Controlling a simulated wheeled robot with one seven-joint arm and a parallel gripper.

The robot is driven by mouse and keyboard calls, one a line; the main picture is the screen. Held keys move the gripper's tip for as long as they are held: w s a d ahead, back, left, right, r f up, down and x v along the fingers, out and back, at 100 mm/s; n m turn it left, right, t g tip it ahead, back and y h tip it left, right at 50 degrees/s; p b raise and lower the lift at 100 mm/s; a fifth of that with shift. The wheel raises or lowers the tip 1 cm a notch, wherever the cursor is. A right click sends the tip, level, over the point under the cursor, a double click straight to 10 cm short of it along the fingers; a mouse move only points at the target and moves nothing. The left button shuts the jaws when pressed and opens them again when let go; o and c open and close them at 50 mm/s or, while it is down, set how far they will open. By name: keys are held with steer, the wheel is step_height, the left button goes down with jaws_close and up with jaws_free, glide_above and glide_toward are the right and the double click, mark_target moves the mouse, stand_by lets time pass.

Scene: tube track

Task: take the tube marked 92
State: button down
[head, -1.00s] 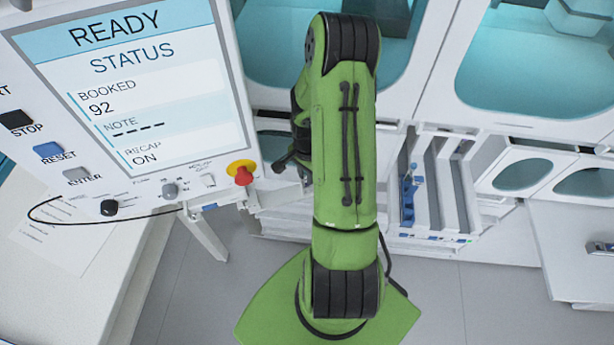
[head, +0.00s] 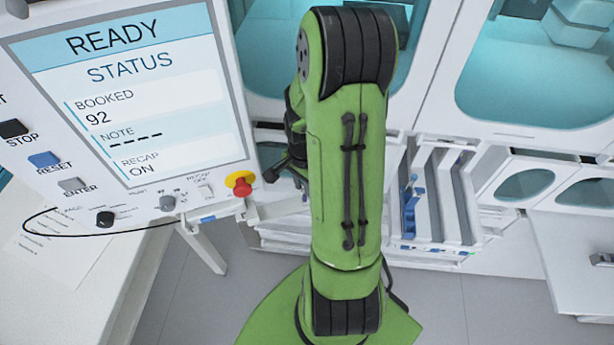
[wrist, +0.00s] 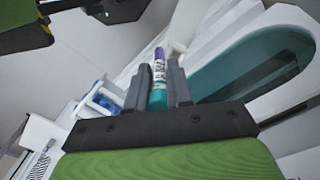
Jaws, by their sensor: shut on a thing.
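In the wrist view a tube (wrist: 159,75) with a purple cap, a white label with dark print and a teal lower part sits between the two dark fingers of my gripper (wrist: 159,88). My gripper is shut on it. The print on the label is too small to read. In the head view my green arm hides the gripper and the tube. The screen (head: 125,95) reads READY, STATUS, BOOKED 92, NOTE with dashes, and RECAP ON.
A red and yellow stop button (head: 241,184) is on the panel beside my arm. A white rack with channels (head: 433,200) and a blue part (head: 410,205) stand right of my arm. White cabinets with teal windows (head: 535,75) fill the back. Grey floor (head: 490,305) is clear at lower right.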

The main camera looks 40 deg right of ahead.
steer(key=s+a+b, duration=0.8)
steer(key=a+b, duration=0.3)
steer(key=shift+s, duration=0.25)
